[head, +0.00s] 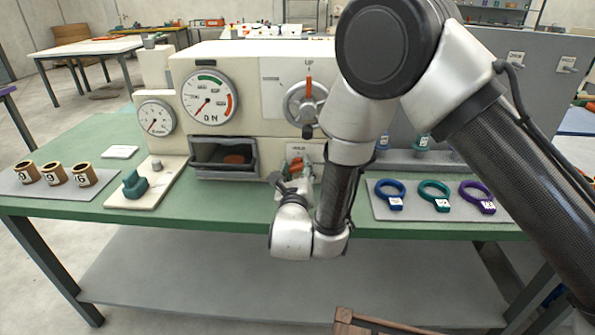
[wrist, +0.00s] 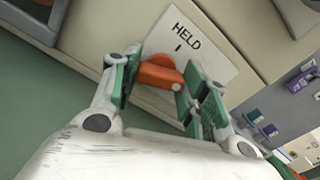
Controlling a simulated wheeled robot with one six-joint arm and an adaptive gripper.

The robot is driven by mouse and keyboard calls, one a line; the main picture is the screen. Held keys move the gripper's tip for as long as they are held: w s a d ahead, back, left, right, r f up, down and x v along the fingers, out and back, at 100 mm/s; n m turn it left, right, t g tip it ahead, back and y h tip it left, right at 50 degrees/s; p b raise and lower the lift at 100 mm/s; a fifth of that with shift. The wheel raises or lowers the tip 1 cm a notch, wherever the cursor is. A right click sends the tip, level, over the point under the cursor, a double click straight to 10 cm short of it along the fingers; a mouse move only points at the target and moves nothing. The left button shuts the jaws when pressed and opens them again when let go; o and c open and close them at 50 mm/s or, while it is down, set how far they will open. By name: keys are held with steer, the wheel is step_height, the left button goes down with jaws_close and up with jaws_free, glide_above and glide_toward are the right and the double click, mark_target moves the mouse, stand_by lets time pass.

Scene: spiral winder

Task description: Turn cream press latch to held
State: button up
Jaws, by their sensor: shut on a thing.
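The latch is a small orange-red lever (wrist: 158,74) on the front of the cream press (head: 252,116), below a white plate marked HELD (wrist: 188,40). In the wrist view my gripper (wrist: 161,68) has its green-padded fingers on either side of the lever, shut on it. The lever lies tilted in that view, and its lower end shows a pale round spot. In the head view my gripper (head: 291,184) is at the press front, and the lever (head: 297,164) is partly hidden by it.
Coloured rings lie on a grey mat (head: 420,213) at right. Brass cups stand on a tray (head: 52,188) at left.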

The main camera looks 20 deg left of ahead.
steer(key=n, duration=1.3)
steer(key=shift+n, duration=0.5)
steer(key=o, duration=1)
steer(key=shift+s, duration=0.1)
steer(key=v, duration=1.2)
